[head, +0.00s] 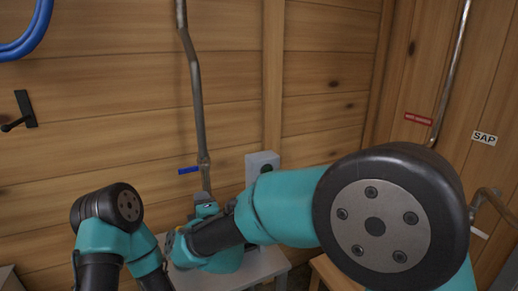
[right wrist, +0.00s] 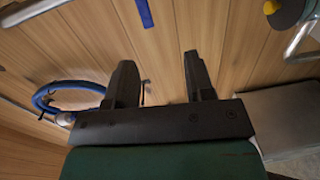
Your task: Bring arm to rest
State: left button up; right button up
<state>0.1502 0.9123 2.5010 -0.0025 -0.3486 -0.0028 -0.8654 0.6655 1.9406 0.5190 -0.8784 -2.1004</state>
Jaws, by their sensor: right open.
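My right arm crosses the head view from the right, and its teal and black links reach in over a grey stand (head: 265,266).
A grey pipe (head: 195,90) with a blue valve handle (head: 188,170) runs down the plank wall. A grey box (head: 262,160) is behind the right arm. A blue hose (head: 28,38) hangs upper left. A red label (head: 418,118) and a SAP sign (head: 484,138) are at right.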

jog(key=w+d+f+m+g+h, duration=0.1)
jog(key=d+f+m+g+h, duration=0.15)
jog(key=d+f+m, duration=0.7)
jog(key=d+f+m+g+h, duration=0.2)
jog(key=d+f+g, duration=0.2)
jog(key=d+f, duration=1.3)
jog(key=s+d+f+m+g, duration=0.4)
jog(key=s+d+f+m, duration=0.2)
jog(key=s+d+f, duration=0.2)
jog(key=s+d+f+m+g, duration=0.4)
jog(key=s+d+f+m, duration=0.3)
jog(key=s+f, duration=0.3)
jog(key=s, duration=0.3)
jog(key=shift+d+f, duration=0.4)
pick_arm(q)
jog(key=shift+c, duration=0.2)
pick_arm(e)
jog(key=shift+m, duration=0.25)
